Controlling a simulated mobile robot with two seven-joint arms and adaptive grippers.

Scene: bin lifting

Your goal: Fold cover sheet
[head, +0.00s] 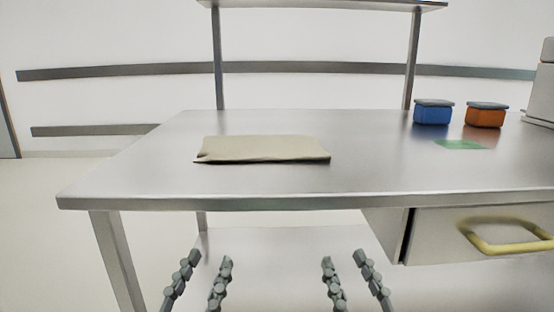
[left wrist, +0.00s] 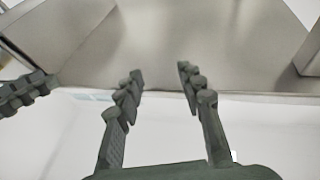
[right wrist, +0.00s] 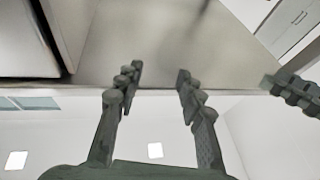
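A beige cover sheet (head: 265,149) lies on the left half of the steel table (head: 370,170). It looks like a flat rectangle with a slightly raised, wavy front edge. My left gripper (head: 207,258) is below and in front of the table's front edge, with its fingers apart and nothing between them. It also shows open in the left wrist view (left wrist: 160,80). My right gripper (head: 343,258) is level with it, further right, open and empty. It also shows open in the right wrist view (right wrist: 157,75). Both grippers are apart from the sheet.
A blue box (head: 433,112) and an orange box (head: 485,115), both with grey lids, stand at the back right, near a green patch (head: 463,144). A drawer (head: 440,232) with a yellow handle (head: 490,243) sits under the table's right side. The tabletop around the sheet is clear.

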